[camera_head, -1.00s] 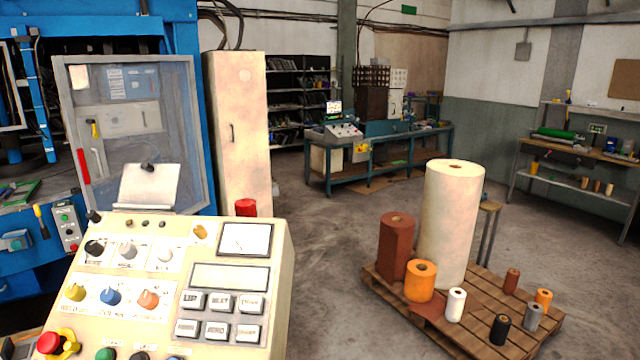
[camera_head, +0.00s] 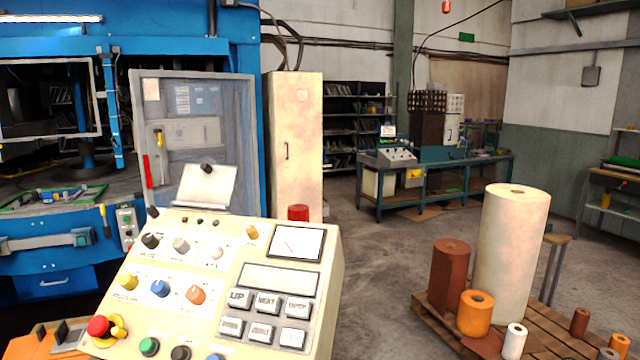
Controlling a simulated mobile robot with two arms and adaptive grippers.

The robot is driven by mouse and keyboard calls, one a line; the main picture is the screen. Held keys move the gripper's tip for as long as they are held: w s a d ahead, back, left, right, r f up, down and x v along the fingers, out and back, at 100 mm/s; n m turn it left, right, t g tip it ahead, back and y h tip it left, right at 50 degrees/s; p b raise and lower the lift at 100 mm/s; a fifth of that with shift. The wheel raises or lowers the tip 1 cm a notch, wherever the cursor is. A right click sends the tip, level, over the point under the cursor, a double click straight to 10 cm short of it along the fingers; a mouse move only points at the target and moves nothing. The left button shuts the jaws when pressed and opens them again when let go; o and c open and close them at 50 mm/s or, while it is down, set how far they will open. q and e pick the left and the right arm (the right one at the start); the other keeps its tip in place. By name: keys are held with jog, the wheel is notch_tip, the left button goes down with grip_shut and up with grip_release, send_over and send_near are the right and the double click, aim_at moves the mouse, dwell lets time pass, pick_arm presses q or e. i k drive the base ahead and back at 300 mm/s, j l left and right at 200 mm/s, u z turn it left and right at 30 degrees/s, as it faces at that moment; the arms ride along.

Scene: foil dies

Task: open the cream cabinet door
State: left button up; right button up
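The cream cabinet (camera_head: 308,140) is tall and narrow and stands just right of the blue machine. Its door looks shut, with a small dark vertical handle (camera_head: 287,150) on the front. The cabinet's lower part is hidden behind the control console. Neither of my grippers shows in the head view.
A cream control console (camera_head: 215,285) with buttons and knobs fills the near foreground, in front of the cabinet. The blue machine (camera_head: 190,48) stands at left. A pallet (camera_head: 435,315) with several rolls is at right. Open floor (camera_head: 375,265) lies between console and pallet.

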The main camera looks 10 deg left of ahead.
aim_at(298, 96)
jog(key=i+l+z, duration=0.15)
jog(key=i+l, duration=0.25)
jog(key=i+l+z, duration=0.2)
jog(key=i+l, duration=0.15)
jog(key=i, duration=0.2)
jog(key=i+l+z, duration=0.15)
jog(key=i, duration=0.35)
jog(key=i+u, duration=0.2)
jog(key=i, duration=0.3)
jog(key=i+u, duration=0.25)
jog(key=i, duration=0.3)
jog(key=i+l+u, duration=0.2)
jog(key=i, duration=0.3)
jog(key=i+l+u, duration=0.2)
jog(key=i, duration=0.3)
jog(key=i+j+u, duration=0.15)
jog(key=i+u, duration=0.2)
jog(key=i, duration=0.55)
jog(key=i+l+u, duration=0.15)
jog(key=i+u, duration=0.2)
jog(key=i, duration=0.55)
